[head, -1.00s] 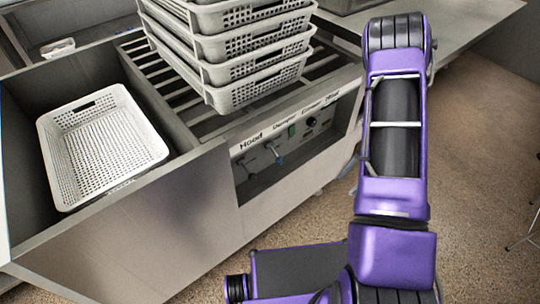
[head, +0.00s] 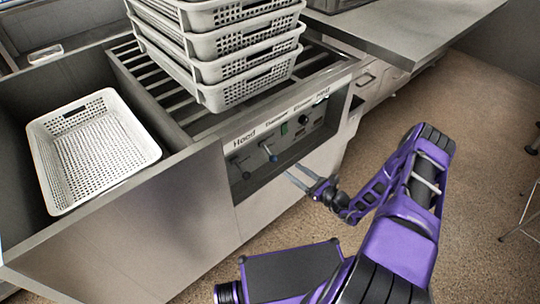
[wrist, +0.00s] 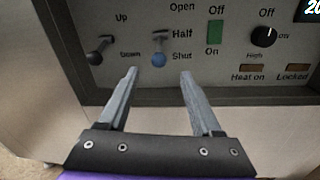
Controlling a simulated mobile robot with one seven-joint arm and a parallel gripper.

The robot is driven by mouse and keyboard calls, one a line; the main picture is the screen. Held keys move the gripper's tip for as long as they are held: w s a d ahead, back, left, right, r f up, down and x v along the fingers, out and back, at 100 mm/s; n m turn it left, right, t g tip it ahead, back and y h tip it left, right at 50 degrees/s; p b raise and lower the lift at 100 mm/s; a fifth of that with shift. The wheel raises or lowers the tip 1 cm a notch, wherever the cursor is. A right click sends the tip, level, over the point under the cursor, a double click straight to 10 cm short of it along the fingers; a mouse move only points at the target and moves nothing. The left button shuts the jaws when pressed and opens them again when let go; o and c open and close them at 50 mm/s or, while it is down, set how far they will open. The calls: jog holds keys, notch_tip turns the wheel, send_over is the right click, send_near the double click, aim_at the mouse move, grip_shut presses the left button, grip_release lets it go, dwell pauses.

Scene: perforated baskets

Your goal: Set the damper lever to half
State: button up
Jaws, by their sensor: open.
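The damper lever (wrist: 158,58) is a short lever with a blue ball knob on the control panel, and its knob points down beside the "Shut" label, below "Half" and "Open". In the head view it shows as the lever (head: 271,154) under the "Damper" label. My gripper (wrist: 159,74) is open and empty, its two fingers pointing at the panel. The fingertips sit just below the knob in the picture, one to each side of it; contact is not visible. In the head view my gripper (head: 290,174) is in front of the panel, right of the lever.
The hood lever (wrist: 98,50) with a dark knob is left of the damper lever. A green switch (wrist: 215,33), a black dial (wrist: 263,36) and lamps lie right. Stacked white baskets (head: 235,45) stand on the slatted rack above. The floor in front is clear.

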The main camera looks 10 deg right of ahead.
aim_at(276, 159)
jog(key=b+x, duration=0.1)
jog(key=x, duration=1.1)
jog(key=shift+w+a, duration=0.15)
grip_shut()
dwell(0.9)
